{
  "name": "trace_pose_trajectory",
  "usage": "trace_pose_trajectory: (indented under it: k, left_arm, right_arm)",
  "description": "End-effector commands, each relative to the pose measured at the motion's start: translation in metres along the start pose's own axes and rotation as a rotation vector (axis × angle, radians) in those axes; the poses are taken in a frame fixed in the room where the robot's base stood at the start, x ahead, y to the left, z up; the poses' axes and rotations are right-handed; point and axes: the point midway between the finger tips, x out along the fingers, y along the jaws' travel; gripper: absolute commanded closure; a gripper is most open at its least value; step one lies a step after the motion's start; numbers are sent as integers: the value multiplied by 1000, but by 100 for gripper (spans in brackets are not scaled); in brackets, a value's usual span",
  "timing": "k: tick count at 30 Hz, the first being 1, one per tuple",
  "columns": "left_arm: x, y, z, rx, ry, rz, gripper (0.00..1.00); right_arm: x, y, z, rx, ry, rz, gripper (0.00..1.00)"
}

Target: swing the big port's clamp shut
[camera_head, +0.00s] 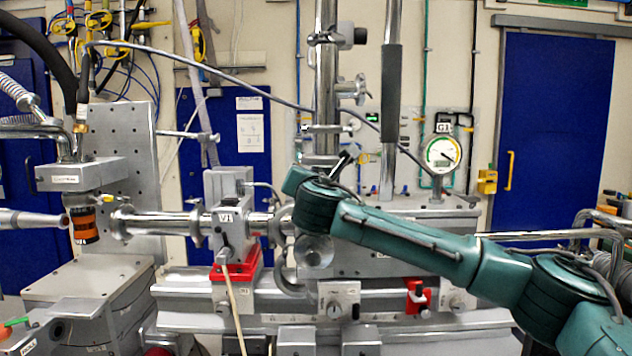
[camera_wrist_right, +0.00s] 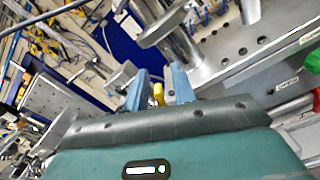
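A round metal port face (camera_head: 315,250) shows just below my right wrist, partly covered by it. To its left a curved grey band (camera_head: 287,272) hangs in an open arc; it may be the clamp, but my arm hides its upper part. In the right wrist view a round metal disc (camera_wrist_right: 163,24) stands above and ahead of the fingers, apart from them. My right gripper (camera_wrist_right: 158,88) has its two blue fingers spread with a gap between them and nothing held. In the head view my right wrist hides it. My left gripper is not in view.
A grey valve block (camera_head: 228,222) on a red base (camera_head: 236,270) stands left of the port. A pressure gauge (camera_head: 443,152) stands at right, and a red block (camera_head: 418,297) sits on the rail below. A hose (camera_head: 270,92) arches overhead.

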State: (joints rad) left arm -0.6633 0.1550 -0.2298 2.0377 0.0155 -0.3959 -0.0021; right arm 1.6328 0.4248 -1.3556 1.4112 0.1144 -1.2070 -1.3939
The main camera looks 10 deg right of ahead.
Motion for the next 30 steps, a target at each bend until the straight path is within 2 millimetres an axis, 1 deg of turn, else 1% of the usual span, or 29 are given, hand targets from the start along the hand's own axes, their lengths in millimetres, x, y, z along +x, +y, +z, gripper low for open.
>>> trace_pose_trajectory:
  k: [1, 9, 25, 30]
  left_arm:
    - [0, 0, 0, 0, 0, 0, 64]
    - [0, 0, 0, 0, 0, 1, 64]
    - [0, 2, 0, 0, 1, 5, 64]
    - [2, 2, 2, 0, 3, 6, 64]
  right_arm:
    - [0, 0, 0, 0, 0, 0, 78]
    - [0, 0, 0, 0, 0, 0, 100]
    - [0, -1, 0, 3, 0, -1, 100]
    - [0, -7, -2, 34, 1, -2, 100]
